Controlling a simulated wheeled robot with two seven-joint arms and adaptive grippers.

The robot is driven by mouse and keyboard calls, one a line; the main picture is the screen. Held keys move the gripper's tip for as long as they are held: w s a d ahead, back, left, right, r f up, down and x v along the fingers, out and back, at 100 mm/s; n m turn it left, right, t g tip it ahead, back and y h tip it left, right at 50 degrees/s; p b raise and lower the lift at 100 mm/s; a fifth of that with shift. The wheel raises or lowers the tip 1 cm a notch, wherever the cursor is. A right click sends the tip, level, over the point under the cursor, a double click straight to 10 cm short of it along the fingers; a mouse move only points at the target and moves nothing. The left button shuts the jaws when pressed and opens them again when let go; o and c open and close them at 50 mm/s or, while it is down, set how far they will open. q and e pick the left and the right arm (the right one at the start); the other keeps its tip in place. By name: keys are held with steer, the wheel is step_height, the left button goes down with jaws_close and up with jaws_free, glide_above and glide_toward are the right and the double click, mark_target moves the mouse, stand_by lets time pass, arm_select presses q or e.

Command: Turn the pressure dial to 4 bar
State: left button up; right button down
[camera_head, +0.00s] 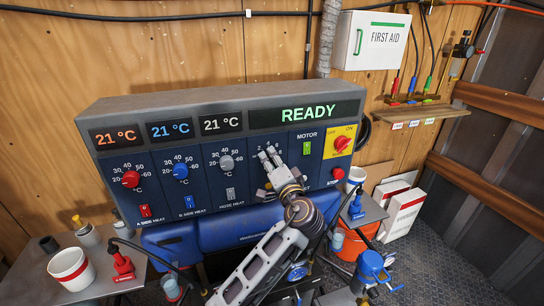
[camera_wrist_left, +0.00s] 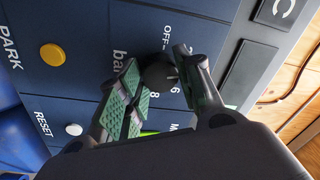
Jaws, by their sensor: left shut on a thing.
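The pressure dial (camera_wrist_left: 159,76) is a dark round knob on the blue front of the machine, with "bar", "OFF", 6 and 8 printed around it in the left wrist view. My left gripper (camera_head: 271,160) reaches up to the panel below the READY display in the head view. It is shut on the dial, one green-padded finger on each side of it. In the head view the gripper covers the dial. The knob's pointer cannot be made out in either view. My right gripper is in neither view.
Left of the dial are the red (camera_head: 131,179), blue (camera_head: 180,171) and grey (camera_head: 226,163) heat knobs. To its right are a green motor switch (camera_head: 307,148) and a red-and-yellow main switch (camera_head: 341,144). A yellow PARK button (camera_wrist_left: 52,54) and white RESET button (camera_wrist_left: 74,130) are close by.

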arm_select(q)
steer(key=shift+r+m+p, duration=0.1)
steer(key=shift+m+p, duration=0.4)
steer(key=shift+m, duration=0.5)
steer(key=shift+m+p, duration=0.4)
steer(key=shift+p, duration=0.1)
steer(key=shift+m, duration=0.3)
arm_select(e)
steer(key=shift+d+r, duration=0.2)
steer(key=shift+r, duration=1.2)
arm_select(q)
steer(key=o, duration=1)
steer(key=shift+o, duration=0.2)
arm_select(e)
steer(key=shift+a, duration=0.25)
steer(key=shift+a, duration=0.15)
